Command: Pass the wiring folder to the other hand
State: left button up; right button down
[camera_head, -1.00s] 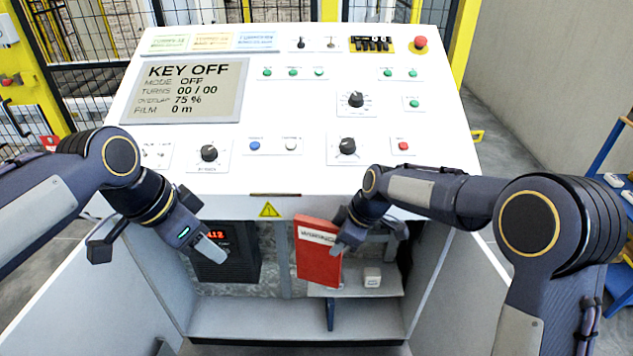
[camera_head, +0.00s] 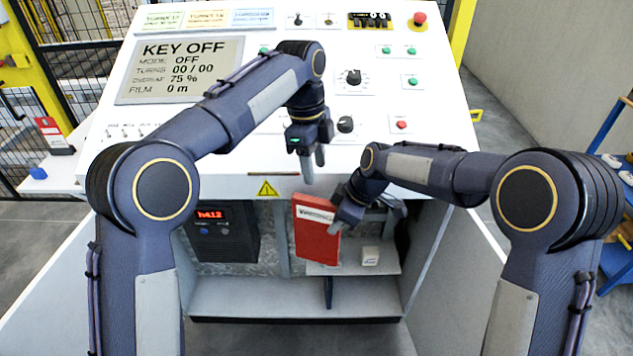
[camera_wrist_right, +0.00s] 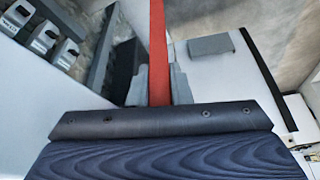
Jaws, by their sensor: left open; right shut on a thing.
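The wiring folder (camera_head: 316,236) is red with a white label and stands upright, slightly tilted, in front of the open cabinet under the control panel. My right gripper (camera_head: 340,215) is shut on its right side. In the right wrist view the folder (camera_wrist_right: 157,50) shows edge-on as a red strip between the two fingers (camera_wrist_right: 158,85). My left gripper (camera_head: 312,168) is open and empty, pointing down above the folder, in front of the panel's lower edge. It is apart from the folder.
The sloped white control panel (camera_head: 240,185) stands behind both arms, with knobs, buttons and a display (camera_head: 180,70). Below it are a black unit with red digits (camera_head: 222,235), a shelf with a small white block (camera_head: 370,256), and the cabinet floor (camera_head: 290,298).

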aim_at(319, 200)
pick_arm(q)
jog(key=f, duration=0.7)
jog(key=d+f, duration=0.1)
jog(key=f, duration=0.2)
jog(key=shift+s+f, duration=0.25)
jog(key=shift+f, duration=0.15)
grip_shut()
pick_arm(e)
jog(key=c, duration=1.3)
grip_release()
jog(key=shift+o, duration=0.2)
